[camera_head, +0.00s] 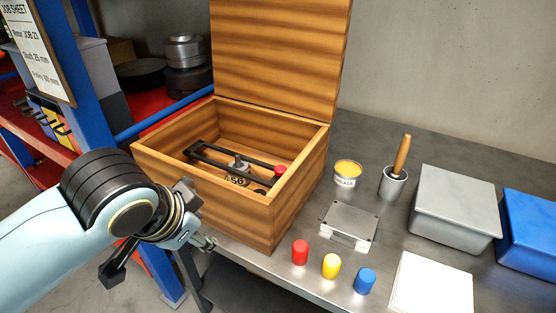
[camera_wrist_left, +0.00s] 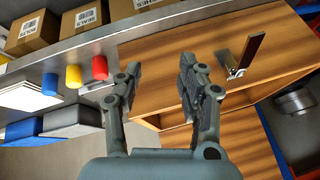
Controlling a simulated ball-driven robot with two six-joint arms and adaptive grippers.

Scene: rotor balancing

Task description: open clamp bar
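The open wooden box (camera_head: 205,193) stands on the bench with its lid (camera_head: 280,50) raised. Inside it, a dark clamp bar (camera_head: 258,161) crosses near a grey hub, with a red knob (camera_head: 280,170) at its right end. I cannot tell from here how the bar is fastened. My left gripper (camera_head: 202,218) is outside the box, by its front wall. In the left wrist view the gripper (camera_wrist_left: 157,75) has its two fingers apart, with nothing between them. A dark upright latch-like piece (camera_wrist_left: 245,55) shows on the wood there. My right gripper is out of view.
Right of the box are a yellow-topped tin (camera_head: 347,174), a mortar-like cup (camera_head: 393,185), a flat metal case (camera_head: 349,223) and red, yellow and blue cylinders (camera_head: 331,266). Grey (camera_head: 455,205) and blue bins stand farther right. A blue rack post (camera_head: 85,60) rises at left.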

